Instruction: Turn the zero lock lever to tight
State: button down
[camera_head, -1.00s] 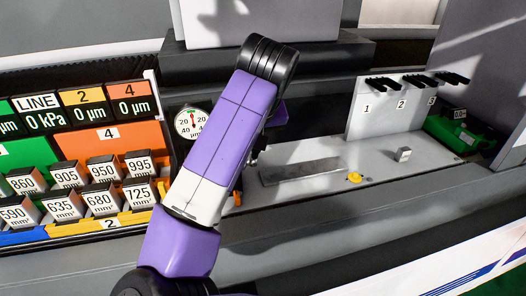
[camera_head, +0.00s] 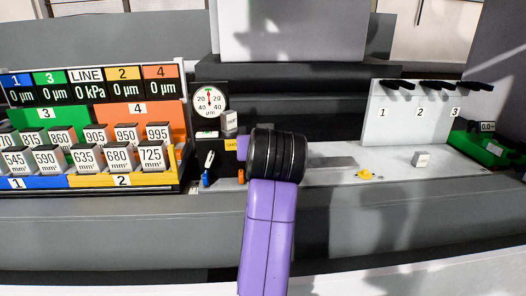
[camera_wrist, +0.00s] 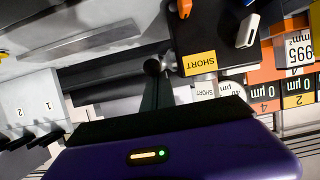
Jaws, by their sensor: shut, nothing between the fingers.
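A dial gauge (camera_head: 210,100) with a red needle pointing up stands above a dark fixture, right of the display panel. A white-and-blue lever (camera_head: 207,168) stands upright below the dial. I cannot tell which is the zero lock lever. In the wrist view, the orange lever (camera_wrist: 184,8) and the white-and-black lever (camera_wrist: 247,30) show at the top. My gripper (camera_wrist: 155,75) is shut and empty, apart from both levers.
A rack of numbered blocks (camera_head: 125,180) stands left of the fixture. A white block (camera_head: 229,120) sits next to the dial. On the right bench are a yellow knob (camera_head: 364,174), a small grey block (camera_head: 421,159) and a hook panel (camera_head: 410,120). A green box (camera_head: 485,150) stands far right.

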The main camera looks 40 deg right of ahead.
jog(key=shift+s+f+t+h+b, duration=0.25)
jog(key=shift+f+t+b, duration=0.3)
jog(key=shift+b, duration=0.4)
jog(key=shift+t+h, duration=0.25)
jog(key=shift+w+r, duration=0.1)
jog(key=shift+r, duration=0.1)
notch_tip(320, 180, up, 4)
jog(key=p, duration=0.4)
jog(key=shift+r, duration=0.25)
jog(key=v, duration=1)
jog(key=shift+f, duration=0.2)
